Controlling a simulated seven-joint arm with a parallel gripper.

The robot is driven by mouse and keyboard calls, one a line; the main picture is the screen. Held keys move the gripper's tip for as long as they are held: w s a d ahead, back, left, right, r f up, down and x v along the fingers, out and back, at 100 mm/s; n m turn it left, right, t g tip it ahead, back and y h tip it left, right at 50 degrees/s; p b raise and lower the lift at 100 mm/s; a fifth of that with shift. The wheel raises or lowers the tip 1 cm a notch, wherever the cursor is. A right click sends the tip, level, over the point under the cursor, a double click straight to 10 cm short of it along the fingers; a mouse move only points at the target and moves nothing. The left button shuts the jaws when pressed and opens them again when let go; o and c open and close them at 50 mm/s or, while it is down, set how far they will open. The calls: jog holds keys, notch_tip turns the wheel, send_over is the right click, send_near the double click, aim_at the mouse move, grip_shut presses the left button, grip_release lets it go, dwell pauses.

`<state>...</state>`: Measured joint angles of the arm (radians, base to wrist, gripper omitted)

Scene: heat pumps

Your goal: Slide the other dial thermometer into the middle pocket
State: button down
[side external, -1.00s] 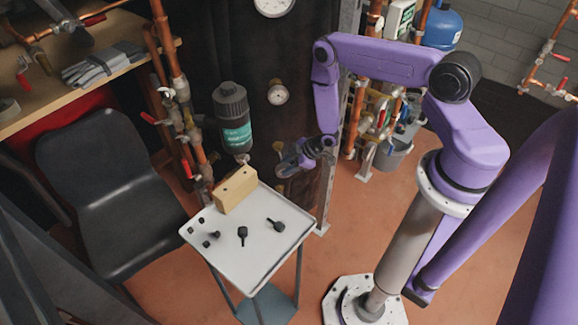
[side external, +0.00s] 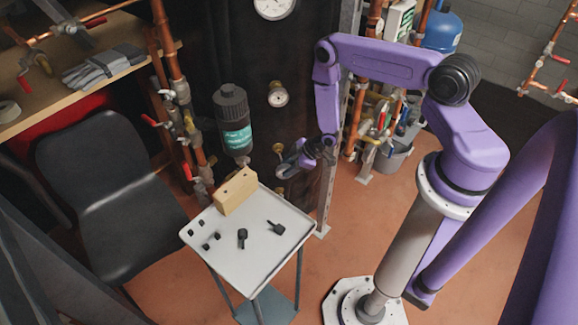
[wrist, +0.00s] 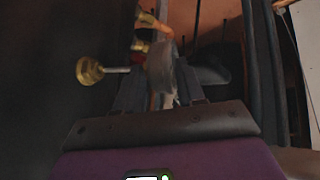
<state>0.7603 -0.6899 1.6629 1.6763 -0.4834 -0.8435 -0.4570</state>
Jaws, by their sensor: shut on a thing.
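My gripper (side external: 294,158) is at the dark tank's front, below the small white dial (side external: 278,97). In the wrist view my gripper (wrist: 162,88) is shut on the dial thermometer (wrist: 160,72), whose grey round case is seen edge-on between the fingers. Its thin stem points left toward a brass pocket (wrist: 90,70) on the dark surface. The stem's tip meets or lies very close to the brass; I cannot tell how far in it is. In the side view a brass fitting (side external: 281,171) shows beside the fingers, and the held dial is not clearly visible.
A larger dial (side external: 274,6) sits higher on the dark tank (side external: 315,60). A white tray table (side external: 265,258) with a wooden block (side external: 236,192) and several small black parts stands below. A dark bottle (side external: 232,118) and copper pipes (side external: 172,50) are to the left.

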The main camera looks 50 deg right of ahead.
jog(key=w+d, duration=0.3)
jog(key=w, duration=0.1)
jog(key=shift+w+d, duration=0.3)
jog(key=shift+w, duration=0.1)
dwell(3.9)
